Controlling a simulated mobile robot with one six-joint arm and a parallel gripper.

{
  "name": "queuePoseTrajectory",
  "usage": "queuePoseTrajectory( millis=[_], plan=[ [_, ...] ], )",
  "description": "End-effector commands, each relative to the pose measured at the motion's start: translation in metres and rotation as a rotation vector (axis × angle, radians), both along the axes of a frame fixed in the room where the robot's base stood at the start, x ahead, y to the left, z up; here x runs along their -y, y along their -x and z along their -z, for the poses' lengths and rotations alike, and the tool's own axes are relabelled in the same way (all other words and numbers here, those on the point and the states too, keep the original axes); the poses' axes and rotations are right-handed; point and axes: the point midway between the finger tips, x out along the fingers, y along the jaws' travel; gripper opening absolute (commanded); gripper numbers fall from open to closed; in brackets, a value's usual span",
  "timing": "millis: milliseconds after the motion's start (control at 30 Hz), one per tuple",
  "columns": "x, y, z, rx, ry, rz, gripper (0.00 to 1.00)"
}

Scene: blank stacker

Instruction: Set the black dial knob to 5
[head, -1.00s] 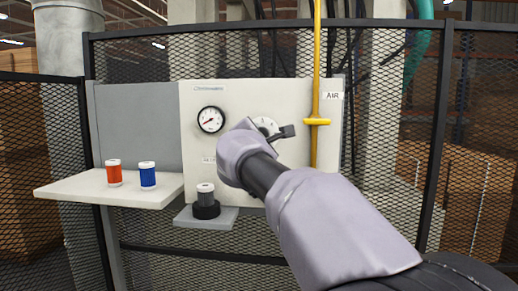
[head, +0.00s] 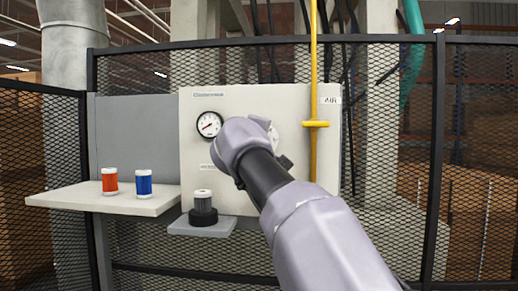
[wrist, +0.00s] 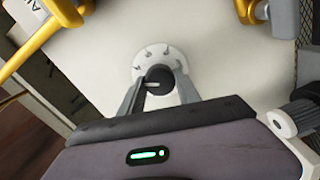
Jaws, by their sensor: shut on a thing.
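The black dial knob (wrist: 159,76) sits at the middle of a round white dial plate (wrist: 145,58) in the wrist view. My gripper (wrist: 160,84) has one finger on each side of the knob and is shut on it. A pale pointer mark shows on the knob, toward the left of that picture. Small marks ring the plate, but the numbers are too small to read, so I cannot tell the setting. In the head view my wrist hides the knob, and only a sliver of the plate (head: 274,136) shows.
A pressure gauge (head: 209,124) is left of my wrist on the panel (head: 240,100). A yellow pipe with a valve handle (head: 316,124) runs close on the right. Red (head: 109,181) and blue (head: 144,184) canisters stand on a shelf; a grey one (head: 203,201) stands lower in a black base.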

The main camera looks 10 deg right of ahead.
Motion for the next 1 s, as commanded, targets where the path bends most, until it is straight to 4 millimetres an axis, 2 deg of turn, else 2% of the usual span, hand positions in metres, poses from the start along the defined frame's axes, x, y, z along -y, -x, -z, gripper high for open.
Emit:
queuePoseTrajectory(
  millis=[700, 1000],
  plan=[
    [0.0004, 0.0, 0.0011, 0.209, -0.641, 0.0, 0.0],
    [0.0005, 0.0001, 0.0004, 0.28, -0.864, 0.0, 0.0]
  ],
)
